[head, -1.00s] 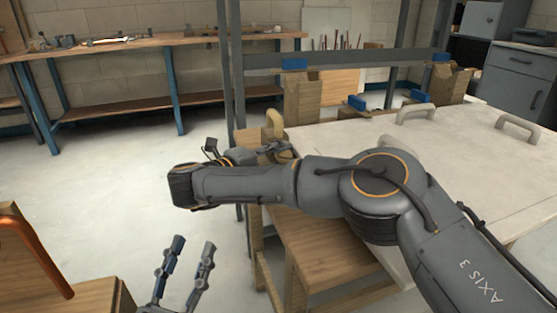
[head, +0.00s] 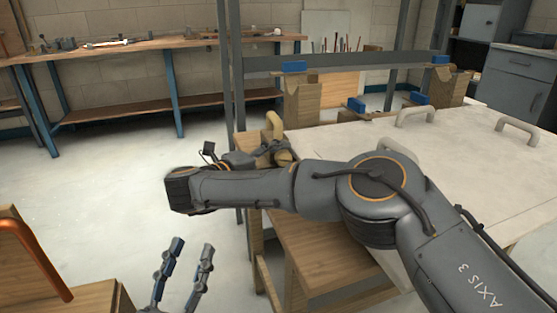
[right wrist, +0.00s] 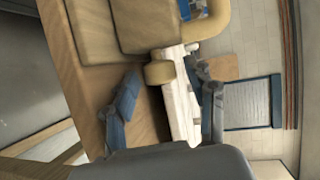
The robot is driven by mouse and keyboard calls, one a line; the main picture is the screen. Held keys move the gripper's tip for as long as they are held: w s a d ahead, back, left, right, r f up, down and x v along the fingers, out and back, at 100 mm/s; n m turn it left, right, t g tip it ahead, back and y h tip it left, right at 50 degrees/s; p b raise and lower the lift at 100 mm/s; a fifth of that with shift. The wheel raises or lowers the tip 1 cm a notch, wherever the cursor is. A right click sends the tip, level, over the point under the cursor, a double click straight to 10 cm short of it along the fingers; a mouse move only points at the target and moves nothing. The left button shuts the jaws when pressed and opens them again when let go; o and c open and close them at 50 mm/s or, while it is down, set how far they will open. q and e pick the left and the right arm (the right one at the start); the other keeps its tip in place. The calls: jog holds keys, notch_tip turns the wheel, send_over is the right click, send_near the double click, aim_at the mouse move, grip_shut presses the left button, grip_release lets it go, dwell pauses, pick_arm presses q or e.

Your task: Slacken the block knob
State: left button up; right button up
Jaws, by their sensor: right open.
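The block knob (right wrist: 159,72) is a short, round tan wooden piece beside wooden blocks in the right wrist view. It also shows small in the head view (head: 284,157), beyond my right arm. My right gripper (right wrist: 164,66) is open, with one finger on each side of the knob in the picture; I cannot tell whether either touches it. In the head view my right gripper (head: 268,151) is small and partly hidden by the arm. My left gripper (head: 193,242) is open and empty, low at the left, away from the knob.
A curved tan handle (head: 274,124) rises close behind the knob. A pale bar (right wrist: 181,108) lies by the knob in the wrist view. The pale panel table (head: 470,165) with handles fills the right. A wooden box (head: 100,295) stands near my left gripper.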

jog(key=v, duration=0.7)
jog(key=shift+s+a, duration=0.2)
